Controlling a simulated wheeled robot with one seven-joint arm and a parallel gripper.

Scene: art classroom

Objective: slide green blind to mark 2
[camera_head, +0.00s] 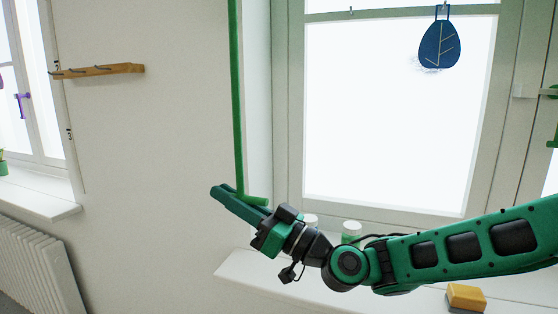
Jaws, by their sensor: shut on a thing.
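A narrow green upright strip (237,95), which looks like the green blind seen nearly edge-on, runs down from the top of the picture beside the window recess. Its lower end has a short green crosspiece (256,201). My green gripper (228,194) reaches in from the right and is shut on the strip's lower end; the fingers partly hide the contact. Small dark marks (69,134) show on the edge of the left window recess, too small to read.
A blue leaf-shaped hanging (439,45) is at the right window. White-lidded jars (351,231) and a yellow block (466,297) stand on the sill below, close to my arm. A wooden hook rail (98,70) is on the left wall, above a radiator (42,267).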

